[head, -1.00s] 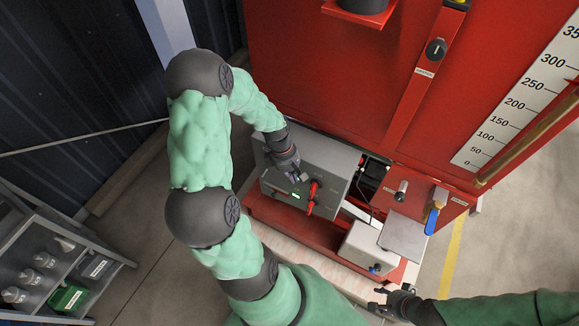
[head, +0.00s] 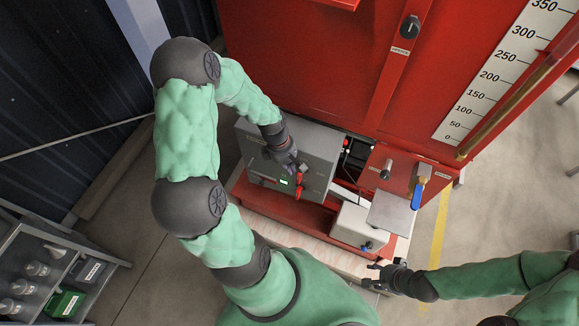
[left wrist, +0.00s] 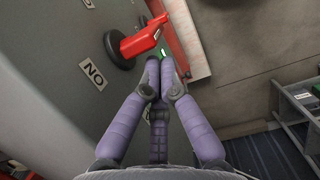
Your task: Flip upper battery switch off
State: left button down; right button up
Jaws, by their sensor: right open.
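The grey control box (head: 322,146) stands on the red frame, with red switch handles on its front panel. One red handle (head: 299,186) is just below my left gripper (head: 297,168) in the head view. Contact cannot be told. My right gripper (head: 372,277) is open and empty, low and to the right.
A small green light (left wrist: 165,53) shows beyond the left fingertips. A white box (head: 357,226) and a blue-handled valve (head: 418,192) are right of the control box. A shelf with bottles (head: 45,270) stands at the lower left.

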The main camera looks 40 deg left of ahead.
pick_arm(q)
jog(key=shift+w+d+r, duration=0.2)
jog(key=shift+d+r, duration=0.15)
jog(key=shift+d, duration=0.15)
dwell(0.5)
jog(key=shift+w+d+r, duration=0.1)
jog(key=shift+w+d, duration=0.1)
jog(key=shift+d, duration=0.35)
jog(key=shift+w+d+r, duration=0.1)
jog(key=shift+w+d, duration=0.05)
jog(key=shift+d, duration=0.4)
jog(key=d+b, duration=0.1)
jog(key=d+y+b, duration=0.1)
jog(key=b, duration=0.1)
jog(key=w+d+f+b, duration=0.1)
jog(key=b, duration=0.1)
dwell(0.3)
jog(key=shift+r+p, duration=0.4)
jog(key=shift+r, duration=0.35)
